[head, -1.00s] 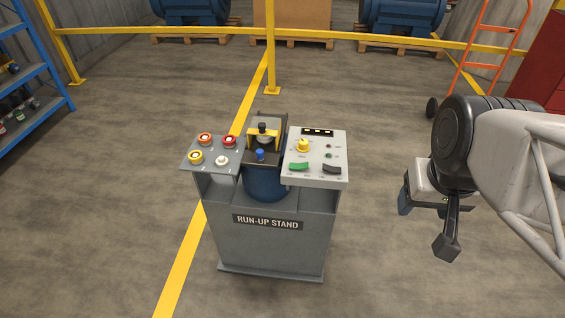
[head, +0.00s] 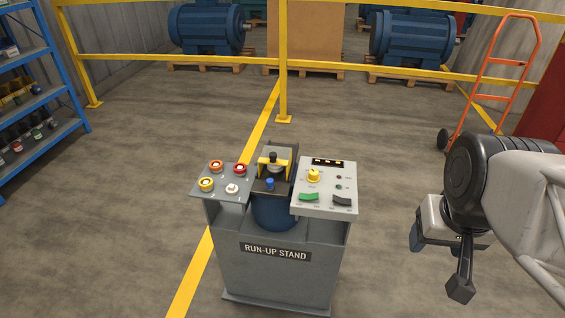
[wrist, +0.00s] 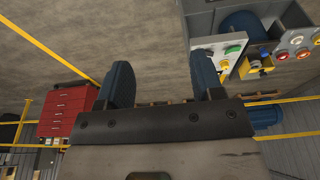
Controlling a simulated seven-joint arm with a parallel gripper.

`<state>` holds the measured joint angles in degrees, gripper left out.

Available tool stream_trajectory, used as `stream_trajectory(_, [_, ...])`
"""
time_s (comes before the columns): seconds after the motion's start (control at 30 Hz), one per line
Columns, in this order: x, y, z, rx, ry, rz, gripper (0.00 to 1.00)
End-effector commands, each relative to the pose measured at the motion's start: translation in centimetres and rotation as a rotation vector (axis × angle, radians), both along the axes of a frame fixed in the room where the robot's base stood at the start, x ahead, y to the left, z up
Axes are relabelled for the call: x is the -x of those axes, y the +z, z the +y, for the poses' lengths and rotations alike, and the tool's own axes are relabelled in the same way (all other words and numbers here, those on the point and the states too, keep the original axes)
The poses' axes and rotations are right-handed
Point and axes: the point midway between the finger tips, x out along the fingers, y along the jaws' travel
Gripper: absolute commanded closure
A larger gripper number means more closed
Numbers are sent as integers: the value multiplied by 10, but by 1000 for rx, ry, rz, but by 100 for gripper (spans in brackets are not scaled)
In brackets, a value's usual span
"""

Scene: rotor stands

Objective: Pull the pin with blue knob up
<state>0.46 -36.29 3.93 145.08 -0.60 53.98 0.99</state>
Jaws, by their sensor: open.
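The pin with the blue knob (head: 270,184) stands at the front of the dark block in the middle of the run-up stand (head: 276,285). In the wrist view the blue knob (wrist: 267,62) shows small at the upper right. A black knob (head: 273,156) with a yellow bracket (head: 262,163) stands just behind it. My gripper (head: 438,270) is to the right of the stand in the head view, well apart from it. In the wrist view my gripper (wrist: 163,85) has its two blue fingers spread, with nothing between them.
Left of the pin is a panel with several round buttons (head: 206,184). Right of it is a panel with a yellow knob (head: 314,175) and green (head: 309,197) and black rockers. A yellow rail (head: 283,95), motors and an orange hand truck (head: 500,80) stand behind. Open floor surrounds the stand.

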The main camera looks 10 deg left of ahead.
Motion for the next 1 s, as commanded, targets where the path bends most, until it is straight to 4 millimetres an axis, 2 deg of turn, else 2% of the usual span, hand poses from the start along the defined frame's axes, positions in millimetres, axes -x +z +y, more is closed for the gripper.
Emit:
stream_trajectory(0.37, [0,0,0,0,0,0,39])
stream_trajectory(0.47, [0,0,0,0,1,0,48])
stream_trajectory(0.63, [-3,-2,0,20,19,16,48])
stream_trajectory(1.0, [-29,-23,-4,214,209,150,48])
